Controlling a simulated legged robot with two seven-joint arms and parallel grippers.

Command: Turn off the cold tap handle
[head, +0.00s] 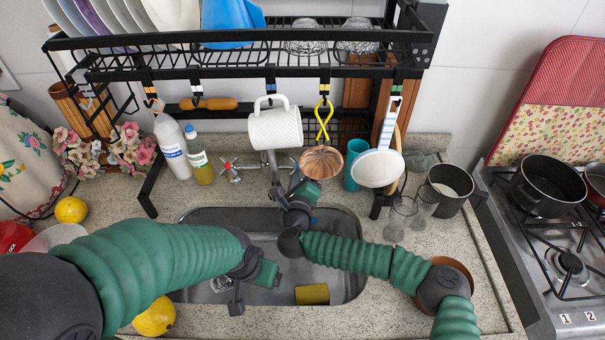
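A metal tap (273,168) rises behind the sink (352,285). A cross-shaped chrome tap handle (232,168) with a reddish tint stands left of it. The area right of the tap is partly hidden by my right gripper and the hanging copper pan, so I cannot clearly make out a second handle or the cold one. My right gripper (303,193) is at the sink's back edge, just right of the tap; its fingertips are too small and hidden to read. My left gripper (238,300) is low over the left part of the sink, apart from the tap; its fingers are unclear.
A black dish rack (240,73) spans above the sink. A white mug (275,127), a copper pan (321,162) and a white strainer (377,167) hang near the tap. Bottles (172,147) stand left, glasses (400,217) right. A yellow sponge (312,294) lies in the sink.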

